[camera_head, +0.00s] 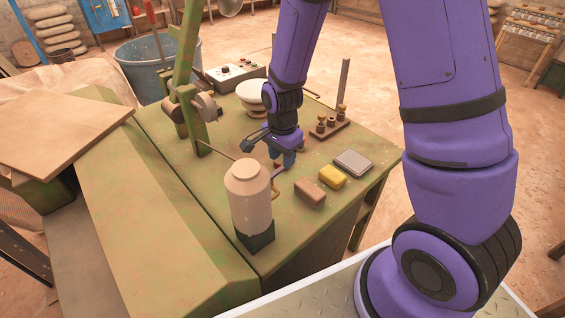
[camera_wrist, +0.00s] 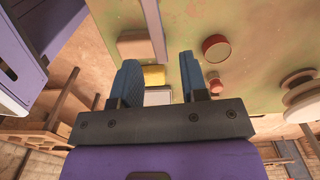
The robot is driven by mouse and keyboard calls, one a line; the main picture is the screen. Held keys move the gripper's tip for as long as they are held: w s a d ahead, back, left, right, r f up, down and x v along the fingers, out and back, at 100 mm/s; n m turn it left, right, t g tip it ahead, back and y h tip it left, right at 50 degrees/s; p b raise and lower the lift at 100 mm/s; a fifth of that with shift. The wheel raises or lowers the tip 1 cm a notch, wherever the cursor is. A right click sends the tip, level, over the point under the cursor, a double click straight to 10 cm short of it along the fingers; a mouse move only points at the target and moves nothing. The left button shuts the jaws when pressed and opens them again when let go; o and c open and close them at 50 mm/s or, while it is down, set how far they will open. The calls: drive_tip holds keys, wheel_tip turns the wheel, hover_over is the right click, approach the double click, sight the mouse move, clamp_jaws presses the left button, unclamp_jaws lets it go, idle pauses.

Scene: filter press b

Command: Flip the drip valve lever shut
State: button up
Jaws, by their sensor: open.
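The drip valve sits beside the pale bottle-like cylinder (camera_head: 249,195) on the green press table (camera_head: 215,185). A small lever-like part (camera_head: 275,187) with a reddish end shows just below my gripper (camera_head: 283,160) in the head view. Whether it is open or shut is too small to tell. My gripper points down over the table, open and empty, its two blue fingers apart in the wrist view (camera_wrist: 160,85). In the wrist view a narrow greyish bar (camera_wrist: 154,28) runs ahead of the fingers; I cannot tell if it is the lever. Contact with the lever cannot be told.
A brown block (camera_head: 310,192), a yellow sponge (camera_head: 332,176) and a grey pad (camera_head: 354,162) lie right of my gripper. A rack with gold-capped bottles (camera_head: 330,127) stands behind. A white bowl (camera_head: 252,91) and a control box (camera_head: 229,74) stand farther back. A red-rimmed round thing (camera_wrist: 215,47) is nearby.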

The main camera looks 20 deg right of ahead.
sight(277, 172)
drive_tip(key=shift+f, duration=1.35)
clamp_jaws()
